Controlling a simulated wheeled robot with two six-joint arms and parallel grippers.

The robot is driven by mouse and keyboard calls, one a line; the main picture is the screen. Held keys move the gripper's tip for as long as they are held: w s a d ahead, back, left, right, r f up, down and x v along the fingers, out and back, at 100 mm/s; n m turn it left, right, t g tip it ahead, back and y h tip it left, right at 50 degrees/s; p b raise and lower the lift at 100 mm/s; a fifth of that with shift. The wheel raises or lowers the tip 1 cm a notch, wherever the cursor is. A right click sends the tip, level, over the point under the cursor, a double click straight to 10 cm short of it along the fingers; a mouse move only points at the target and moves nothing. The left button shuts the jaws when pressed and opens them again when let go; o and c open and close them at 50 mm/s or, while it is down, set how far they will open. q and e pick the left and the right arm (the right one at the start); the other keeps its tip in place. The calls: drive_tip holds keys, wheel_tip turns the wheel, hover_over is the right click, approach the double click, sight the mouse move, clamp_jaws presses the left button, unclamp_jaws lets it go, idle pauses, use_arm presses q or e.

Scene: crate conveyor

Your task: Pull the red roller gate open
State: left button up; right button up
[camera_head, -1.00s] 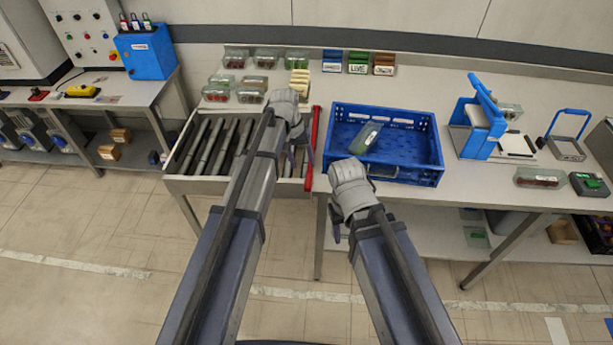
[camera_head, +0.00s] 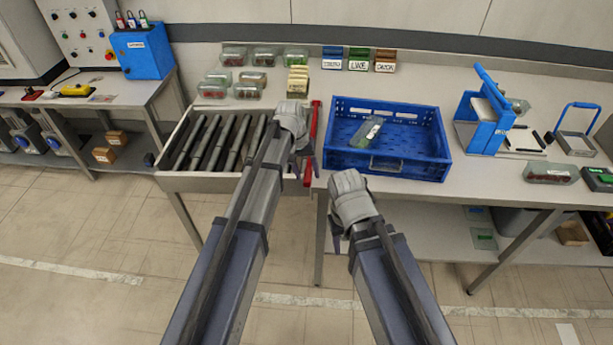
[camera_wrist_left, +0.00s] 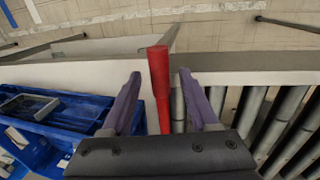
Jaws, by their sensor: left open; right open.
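The red roller gate (camera_head: 315,118) is a narrow red bar at the right end of the roller conveyor (camera_head: 216,146), beside the blue crate. Its near end shows just past my left gripper's fingers. My left gripper (camera_head: 304,168) is open over the gate's near part and partly hides it. In the left wrist view the red gate (camera_wrist_left: 159,85) lies between the two spread purple fingers of my left gripper (camera_wrist_left: 157,88), with a gap on each side. My right gripper (camera_head: 342,238) is open and empty in front of the table edge, below the crate.
The blue crate (camera_head: 439,165) stands right of the gate with a clear box (camera_head: 367,132) in it. Several clear boxes (camera_head: 213,90) and label blocks (camera_head: 359,59) stand behind. A blue press (camera_head: 480,125) stands to the right.

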use_arm(q)
clamp_jaws()
idle(0.5)
idle(0.9)
